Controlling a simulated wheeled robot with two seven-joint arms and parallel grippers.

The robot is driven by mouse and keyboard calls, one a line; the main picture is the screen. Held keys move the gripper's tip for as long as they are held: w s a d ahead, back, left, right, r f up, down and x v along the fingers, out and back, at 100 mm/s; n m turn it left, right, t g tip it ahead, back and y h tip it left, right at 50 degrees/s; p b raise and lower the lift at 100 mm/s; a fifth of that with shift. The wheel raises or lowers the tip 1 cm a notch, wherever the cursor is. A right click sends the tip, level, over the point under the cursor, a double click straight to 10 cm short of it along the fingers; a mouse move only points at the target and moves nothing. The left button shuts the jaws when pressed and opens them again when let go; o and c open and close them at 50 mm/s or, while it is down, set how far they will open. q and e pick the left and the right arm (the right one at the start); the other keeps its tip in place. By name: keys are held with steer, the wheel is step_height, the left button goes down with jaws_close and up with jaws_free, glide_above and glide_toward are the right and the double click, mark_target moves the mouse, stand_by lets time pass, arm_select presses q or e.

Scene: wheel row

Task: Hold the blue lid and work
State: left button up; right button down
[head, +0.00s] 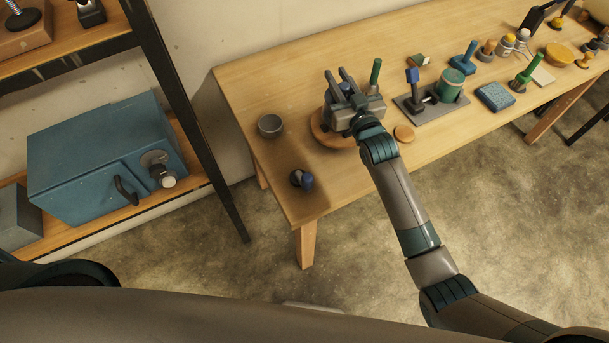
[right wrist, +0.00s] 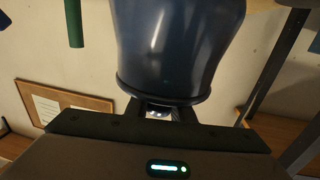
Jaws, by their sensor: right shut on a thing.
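My right gripper (head: 343,80) is over a round wooden disc (head: 318,133) near the left end of the table, its fingers pointing toward the wall. A dark blue piece shows between its fingers, most likely the blue lid (head: 347,88). In the right wrist view the blue lid (right wrist: 172,45) is large, smooth and rounded, with a rim close to the gripper body. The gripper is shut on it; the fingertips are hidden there. The gripper hides much of the disc, so I cannot tell whether the blue piece touches anything below. My left gripper is not in view.
A grey cup (head: 270,125) stands left of the disc, and a small dark blue and black object (head: 302,180) lies near the front corner. A green-handled tool (head: 375,73) stands behind the gripper. A grey plate (head: 411,106), green pot (head: 450,85) and blue block (head: 495,95) are to the right.

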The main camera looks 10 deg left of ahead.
mark_target(345, 91)
stand_by(0.4)
steer(key=c, duration=1.5)
jaws_free()
steer(key=shift+o, duration=0.2)
steer(key=shift+v, duration=2.5)
